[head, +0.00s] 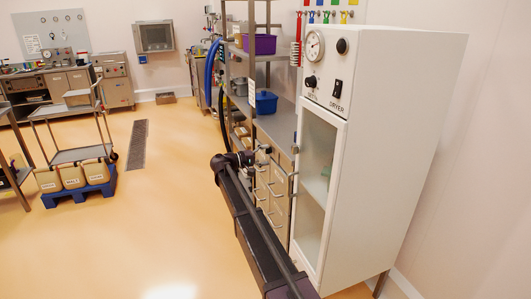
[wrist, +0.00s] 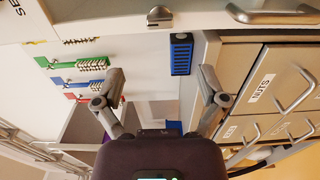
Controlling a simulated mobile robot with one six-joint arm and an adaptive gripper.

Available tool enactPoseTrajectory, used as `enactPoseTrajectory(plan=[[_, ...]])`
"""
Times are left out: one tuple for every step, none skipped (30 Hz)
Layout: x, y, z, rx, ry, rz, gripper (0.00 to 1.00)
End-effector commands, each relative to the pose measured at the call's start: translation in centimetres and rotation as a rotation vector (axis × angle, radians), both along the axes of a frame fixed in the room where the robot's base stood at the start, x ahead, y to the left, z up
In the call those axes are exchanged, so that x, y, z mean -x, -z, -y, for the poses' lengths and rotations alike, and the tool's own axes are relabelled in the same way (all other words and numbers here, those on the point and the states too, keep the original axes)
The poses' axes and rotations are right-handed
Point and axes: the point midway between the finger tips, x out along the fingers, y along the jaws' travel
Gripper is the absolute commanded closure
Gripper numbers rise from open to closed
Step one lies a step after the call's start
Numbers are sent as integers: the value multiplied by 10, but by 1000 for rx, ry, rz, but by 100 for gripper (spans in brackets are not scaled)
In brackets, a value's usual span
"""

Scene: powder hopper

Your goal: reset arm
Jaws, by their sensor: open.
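My gripper (wrist: 162,85) is open in the wrist view, with its two grey fingers spread wide and nothing between them. In the head view my dark arm reaches forward from the bottom, and the gripper (head: 262,154) is small at its far end. There it shows in front of the drawer unit, left of the white dryer cabinet (head: 408,130). I cannot tell whether it touches anything.
Steel drawers (wrist: 262,85) show close at the right of the wrist view, one labelled NUTS. Shelving holds a purple bin (head: 264,44) and a blue bin (head: 266,102). A trolley (head: 80,154) and blue pallet (head: 78,192) stand left; the middle floor is clear.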

Motion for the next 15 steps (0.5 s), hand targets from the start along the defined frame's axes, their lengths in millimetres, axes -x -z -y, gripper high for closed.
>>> enactPoseTrajectory(plan=[[1, 1, 1, -4, 1, -1, 9], [3, 2, 3, -8, 2, -2, 9], [5, 3, 6, -16, 4, -5, 9], [8, 5, 8, -24, 6, -9, 9], [11, 7, 12, -34, 9, -12, 9], [16, 10, 17, -52, 12, -18, 9], [21, 13, 22, -67, 16, -23, 9], [26, 17, 28, -87, 20, -29, 9], [34, 23, 36, -116, 27, -39, 9], [41, 27, 42, -140, 32, -46, 9], [48, 32, 48, -166, 37, -55, 9], [59, 40, 58, -206, 46, -67, 9], [68, 46, 65, -238, 53, -76, 9], [77, 52, 72, -271, 59, -85, 9], [90, 61, 81, -317, 69, -98, 9]])
